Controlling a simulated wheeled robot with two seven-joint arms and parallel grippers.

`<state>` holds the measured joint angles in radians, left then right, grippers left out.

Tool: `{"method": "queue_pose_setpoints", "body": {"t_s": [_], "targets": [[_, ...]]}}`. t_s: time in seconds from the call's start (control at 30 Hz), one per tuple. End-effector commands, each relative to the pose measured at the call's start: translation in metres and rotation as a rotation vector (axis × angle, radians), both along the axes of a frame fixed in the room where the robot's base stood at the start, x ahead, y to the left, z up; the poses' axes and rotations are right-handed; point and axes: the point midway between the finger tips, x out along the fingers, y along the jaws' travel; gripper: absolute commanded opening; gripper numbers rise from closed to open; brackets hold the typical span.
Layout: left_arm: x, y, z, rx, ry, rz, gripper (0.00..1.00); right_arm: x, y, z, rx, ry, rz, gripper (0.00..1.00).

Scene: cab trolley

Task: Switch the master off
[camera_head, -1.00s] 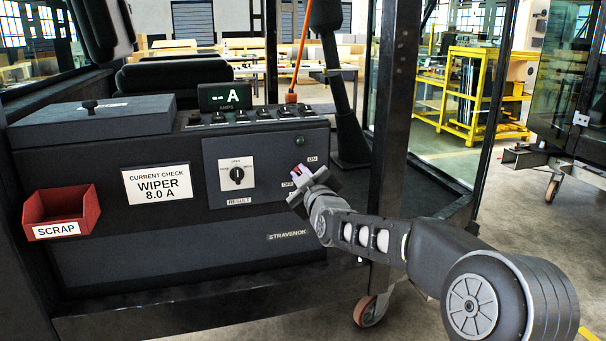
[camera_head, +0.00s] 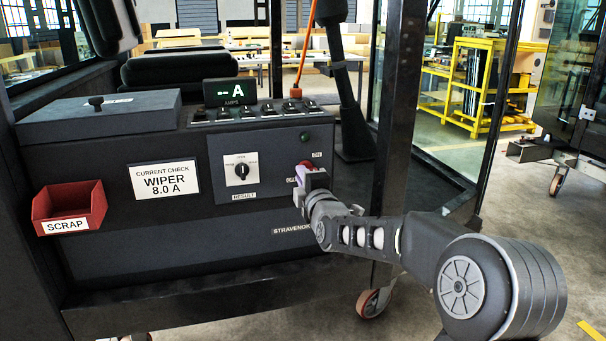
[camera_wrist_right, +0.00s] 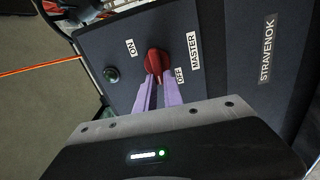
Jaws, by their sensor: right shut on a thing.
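The red master switch (camera_wrist_right: 156,63) sits on the dark panel between an ON label (camera_wrist_right: 131,47) and an OFF label (camera_wrist_right: 181,75), with the MASTER label (camera_wrist_right: 193,51) beside it in the right wrist view. My right gripper (camera_wrist_right: 159,85) is shut on the red knob with its two pale purple fingers. In the head view the right gripper (camera_head: 308,172) reaches the panel from the lower right, and a bit of red shows at its tips. The knob's exact angle is partly hidden by the fingers. My left gripper is not in view.
A round green lamp (camera_head: 304,136) sits above the switch. A result selector (camera_head: 241,169) is to its left. A row of toggles (camera_head: 260,110) and an amps display (camera_head: 230,92) showing "-- A" are above. A red scrap bin (camera_head: 70,207) hangs at left. A dark post (camera_head: 395,110) stands right.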

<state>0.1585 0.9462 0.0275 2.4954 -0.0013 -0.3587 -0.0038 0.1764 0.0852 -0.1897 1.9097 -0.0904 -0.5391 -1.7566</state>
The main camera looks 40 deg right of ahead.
Motion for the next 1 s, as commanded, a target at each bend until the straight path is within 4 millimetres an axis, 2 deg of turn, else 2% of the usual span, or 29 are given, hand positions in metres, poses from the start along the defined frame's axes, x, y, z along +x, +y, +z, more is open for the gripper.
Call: {"method": "queue_pose_setpoints", "body": {"t_s": [0.6,0.63,0.7,0.9,1.0], "targets": [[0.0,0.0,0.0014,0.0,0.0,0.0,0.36,0.0002,0.0005,-0.0027,-0.06,0.024,0.001,0.0],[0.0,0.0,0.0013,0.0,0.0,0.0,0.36,0.0002,0.0005,-0.0027,-0.06,0.024,0.001,0.13],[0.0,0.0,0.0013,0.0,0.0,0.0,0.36,0.0002,0.0005,-0.0026,-0.059,0.024,0.001,0.18],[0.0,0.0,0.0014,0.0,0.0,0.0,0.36,0.0001,0.0003,-0.002,-0.059,0.022,0.001,0.34],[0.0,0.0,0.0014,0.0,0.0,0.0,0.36,0.0001,0.0002,-0.0017,-0.059,0.022,0.001,0.34]]}}
